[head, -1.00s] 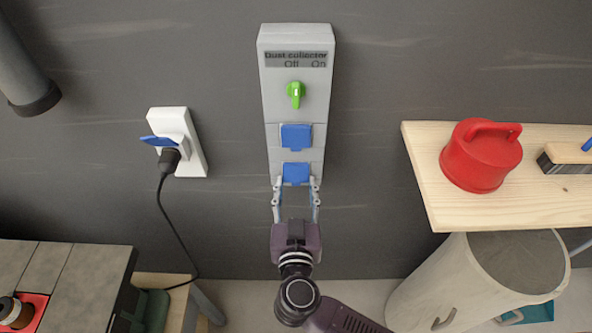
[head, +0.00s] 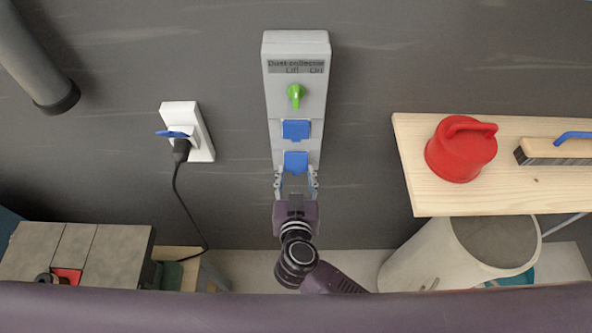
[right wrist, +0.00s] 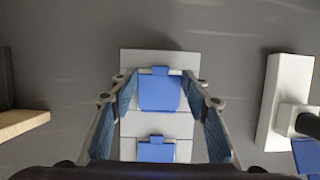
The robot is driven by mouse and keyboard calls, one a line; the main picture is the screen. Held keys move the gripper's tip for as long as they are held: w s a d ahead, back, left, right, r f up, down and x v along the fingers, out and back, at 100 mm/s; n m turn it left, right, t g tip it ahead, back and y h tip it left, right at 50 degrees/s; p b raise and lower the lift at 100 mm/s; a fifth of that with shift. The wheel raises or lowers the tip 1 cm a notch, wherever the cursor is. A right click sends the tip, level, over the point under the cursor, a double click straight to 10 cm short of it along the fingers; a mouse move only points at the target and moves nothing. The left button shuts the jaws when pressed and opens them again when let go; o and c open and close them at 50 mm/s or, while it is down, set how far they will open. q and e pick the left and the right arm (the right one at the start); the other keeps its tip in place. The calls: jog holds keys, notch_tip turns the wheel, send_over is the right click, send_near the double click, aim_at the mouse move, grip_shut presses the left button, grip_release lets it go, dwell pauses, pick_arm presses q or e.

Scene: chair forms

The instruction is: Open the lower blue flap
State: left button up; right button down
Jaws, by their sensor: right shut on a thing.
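The grey dust collector panel (head: 312,80) is on the dark wall and has two blue flaps. The upper blue flap (head: 297,130) is closed. The lower blue flap (head: 296,161) looks closed, or nearly so; I cannot tell a small lift. My right gripper (head: 296,172) reaches up from below, with a finger on each side of the lower flap, shut on it. The right wrist view is upside down: the lower flap (right wrist: 160,94) lies between the fingertips (right wrist: 160,84), and the upper flap (right wrist: 157,151) is partly cut off below. My left gripper is out of view.
A green knob (head: 296,95) sits above the flaps. A white socket (head: 203,135) with a black plug is to the left. A wooden shelf (head: 425,175) with a red lidded container (head: 460,152) is to the right. The wall beside the panel is clear.

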jog(key=shift+s+r+g, duration=0.25)
jog(key=shift+r+g, duration=0.1)
jog(key=shift+g, duration=0.4)
jog(key=shift+s+r+g, duration=0.2)
jog(key=shift+r+g, duration=0.1)
jog(key=shift+g, duration=0.45)
jog(key=c, duration=1.1)
grip_release()
jog(key=v, duration=1.2)
